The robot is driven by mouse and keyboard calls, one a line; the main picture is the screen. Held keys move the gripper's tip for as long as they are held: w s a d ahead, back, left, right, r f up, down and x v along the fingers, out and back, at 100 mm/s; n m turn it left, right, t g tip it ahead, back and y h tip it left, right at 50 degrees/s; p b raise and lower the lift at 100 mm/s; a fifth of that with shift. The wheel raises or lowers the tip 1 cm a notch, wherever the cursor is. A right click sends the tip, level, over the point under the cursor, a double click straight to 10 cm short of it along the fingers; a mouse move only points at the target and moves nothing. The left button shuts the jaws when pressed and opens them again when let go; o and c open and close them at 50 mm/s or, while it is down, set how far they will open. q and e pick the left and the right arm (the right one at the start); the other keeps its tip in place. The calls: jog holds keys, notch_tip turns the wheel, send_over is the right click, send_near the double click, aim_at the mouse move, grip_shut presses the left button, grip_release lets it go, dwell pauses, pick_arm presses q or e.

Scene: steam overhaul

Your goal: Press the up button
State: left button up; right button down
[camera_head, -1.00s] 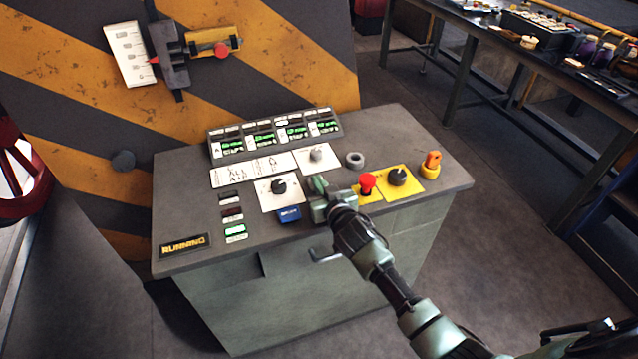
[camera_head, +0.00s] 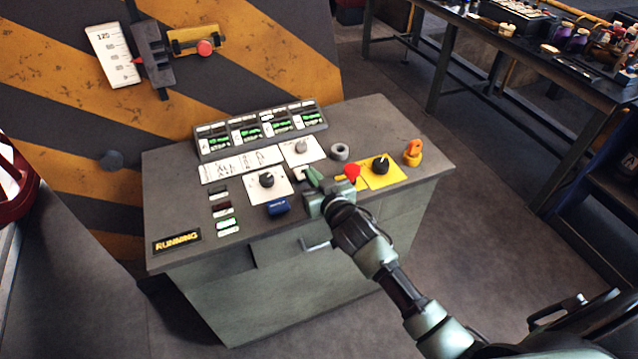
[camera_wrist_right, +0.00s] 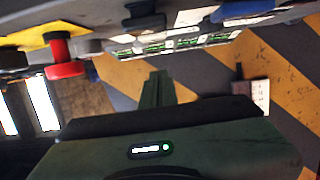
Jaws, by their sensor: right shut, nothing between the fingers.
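The grey control console (camera_head: 172,205) stands ahead in the head view. No control on it reads clearly as an up button. A blue control (camera_head: 278,208) sits near its front edge. A column at the left has dark pieces (camera_head: 222,209) and green-lit pieces (camera_head: 228,224). My right gripper (camera_head: 313,178) is shut and empty over the console's front middle, between the blue control and a red mushroom button (camera_head: 352,171). Its closed fingers (camera_wrist_right: 156,90) show in the right wrist view; I cannot tell whether they touch anything. My left gripper is out of view.
Black knobs on white (camera_head: 267,180) and yellow (camera_head: 380,165) plates, an orange-topped control (camera_head: 413,152) and a green-lit display (camera_head: 262,128) crowd the console. A striped panel (camera_head: 270,50) rises behind. A cluttered workbench (camera_head: 500,30) stands right, with open floor between.

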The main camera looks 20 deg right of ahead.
jog(key=v, duration=0.3)
jog(key=shift+s+d, duration=0.1)
jog(key=shift+s, duration=0.1)
jog(key=shift+s+r, duration=0.25)
jog(key=shift+s, duration=0.2)
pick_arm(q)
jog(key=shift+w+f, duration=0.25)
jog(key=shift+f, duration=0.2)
pick_arm(e)
jog(key=shift+w, duration=0.15)
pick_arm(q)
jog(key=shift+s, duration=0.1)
pick_arm(e)
jog(key=shift+f, duration=0.1)
dwell(4.8)
